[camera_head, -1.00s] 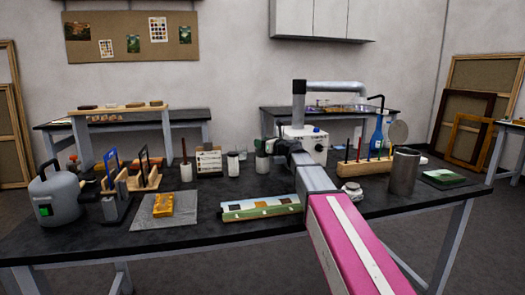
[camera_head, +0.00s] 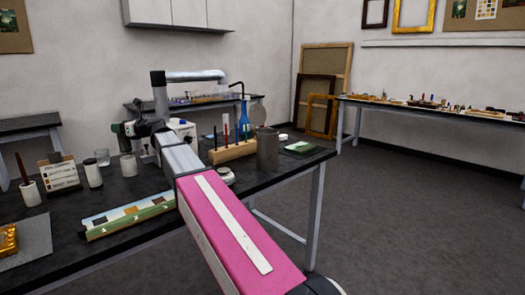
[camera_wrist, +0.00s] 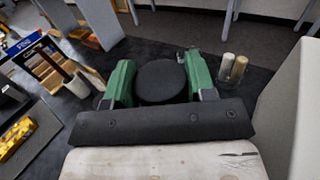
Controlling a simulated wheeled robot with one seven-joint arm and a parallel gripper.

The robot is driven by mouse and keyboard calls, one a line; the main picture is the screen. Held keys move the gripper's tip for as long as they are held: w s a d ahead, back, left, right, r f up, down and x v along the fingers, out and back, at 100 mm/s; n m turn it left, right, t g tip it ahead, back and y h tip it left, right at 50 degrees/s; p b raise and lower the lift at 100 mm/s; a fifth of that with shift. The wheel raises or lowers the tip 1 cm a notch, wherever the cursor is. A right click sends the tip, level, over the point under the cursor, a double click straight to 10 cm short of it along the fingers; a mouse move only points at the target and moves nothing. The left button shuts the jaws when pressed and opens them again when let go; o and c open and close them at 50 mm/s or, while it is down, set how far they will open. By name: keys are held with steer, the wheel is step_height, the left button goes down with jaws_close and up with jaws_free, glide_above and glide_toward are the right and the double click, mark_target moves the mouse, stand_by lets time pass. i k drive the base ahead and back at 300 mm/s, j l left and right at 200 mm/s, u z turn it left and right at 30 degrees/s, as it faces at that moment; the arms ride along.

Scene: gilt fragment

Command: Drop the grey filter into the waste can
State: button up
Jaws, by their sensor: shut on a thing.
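My gripper (camera_wrist: 160,80) has green fingers, one on each side of a round, dark grey disc, which looks like the filter (camera_wrist: 160,84). It is shut on this disc, held above the dark table. In the head view my gripper (camera_head: 134,129) is small and partly behind my arm, and the filter cannot be made out there. A grey metal cylinder (camera_head: 268,152), which looks like the waste can, stands upright on the table, right of my gripper and apart from it. Its inside is hidden.
A wooden rack with coloured tools (camera_head: 233,151) stands between my arm and the can. White jars (camera_head: 93,175) stand left of my gripper. A painted panel (camera_head: 127,217) lies near the front edge. A green book-like item (camera_head: 300,148) lies right of the can. Floor at right is clear.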

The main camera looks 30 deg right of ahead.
mark_target(271, 165)
steer(key=k+l, duration=0.15)
steer(key=l, duration=0.3)
steer(key=k+l, duration=0.1)
steer(key=l, duration=0.3)
steer(key=k+l, duration=0.15)
steer(key=l, duration=0.3)
steer(key=k+l, duration=0.15)
steer(key=l, duration=0.3)
steer(key=k+l, duration=0.1)
steer(key=l, duration=0.3)
steer(key=k+l, duration=0.15)
steer(key=l, duration=0.3)
steer(key=k+l, duration=0.1)
steer(key=l, duration=0.3)
steer(key=i+j, duration=0.1)
steer(key=i, duration=0.2)
